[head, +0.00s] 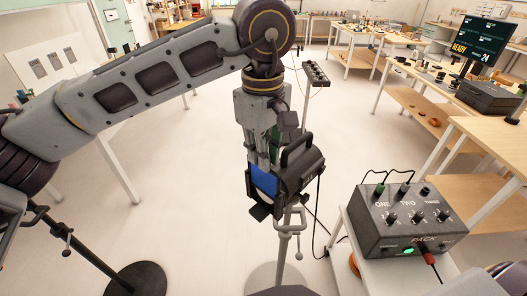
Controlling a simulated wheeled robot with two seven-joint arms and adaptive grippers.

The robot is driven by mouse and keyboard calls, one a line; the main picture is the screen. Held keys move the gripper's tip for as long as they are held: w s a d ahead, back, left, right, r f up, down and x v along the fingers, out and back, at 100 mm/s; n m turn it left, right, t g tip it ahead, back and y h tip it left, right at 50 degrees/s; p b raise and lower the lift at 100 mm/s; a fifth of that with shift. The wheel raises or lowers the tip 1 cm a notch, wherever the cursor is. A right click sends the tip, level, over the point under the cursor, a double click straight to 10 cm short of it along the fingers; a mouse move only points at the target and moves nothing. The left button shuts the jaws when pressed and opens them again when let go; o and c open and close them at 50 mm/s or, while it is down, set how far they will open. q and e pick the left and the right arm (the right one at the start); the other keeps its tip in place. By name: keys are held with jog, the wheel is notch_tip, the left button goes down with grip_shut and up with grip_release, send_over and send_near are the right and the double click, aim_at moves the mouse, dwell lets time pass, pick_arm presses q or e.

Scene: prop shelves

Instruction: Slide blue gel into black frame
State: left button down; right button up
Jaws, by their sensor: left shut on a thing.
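The blue gel (264,180) is a small flat sheet held upright at the front of the black lamp (298,172) on a stand near the middle. My left gripper (262,160) points down from above and is shut on the top of the gel. The gel's lower part overlaps the lamp's front, where the black frame is. I cannot tell how far the gel sits inside the frame. Part of the lamp is hidden behind my gripper. My right gripper is not in view.
A grey dimmer pack (408,225) with dials and plugged cables stands on a white table at the lower right. A black cable (318,205) hangs beside the lamp. A black round stand base (134,281) is at the lower left. The floor behind the lamp is clear.

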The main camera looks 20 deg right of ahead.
aim_at(263, 185)
pick_arm(q)
jog(key=shift+w+f+b, duration=0.1)
jog(key=shift+f+b, duration=2.05)
jog(key=shift+f, duration=0.4)
dwell(5.5)
